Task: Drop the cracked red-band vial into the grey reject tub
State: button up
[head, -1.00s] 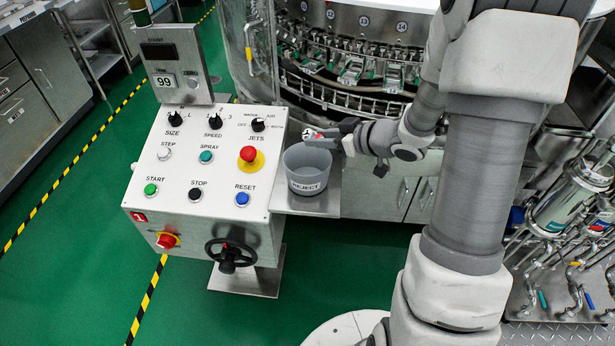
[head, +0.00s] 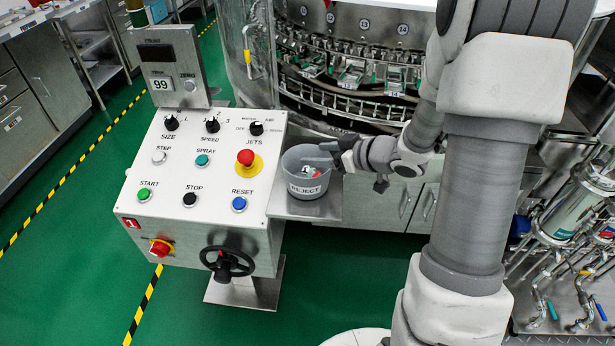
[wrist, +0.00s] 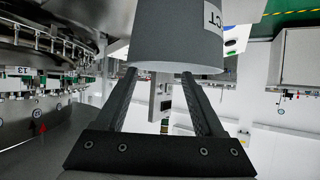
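The grey reject tub (head: 306,189) stands on the steel shelf beside the control panel, its REJECT label facing forward. The vial (head: 312,172), a small clear and red shape, lies inside the tub; its crack is too small to see. My gripper (head: 320,155) is over the tub's rim, with its fingers above the vial. In the wrist view my gripper (wrist: 158,77) has its two fingers apart with nothing between them, and the tub (wrist: 178,40) shows upside down just past the fingertips.
The control panel (head: 200,165), with knobs and coloured buttons, stands left of the tub. A black handwheel (head: 228,262) is below it. The washer's ring of vial holders (head: 350,85) is behind. Green floor lies open at left and front.

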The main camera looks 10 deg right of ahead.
jog(key=p+v, duration=0.4)
jog(key=v, duration=1.3)
jog(key=shift+s+p, duration=0.2)
jog(key=shift+p, duration=0.2)
jog(key=shift+w+d+r, duration=0.1)
jog(key=shift+r, duration=0.05)
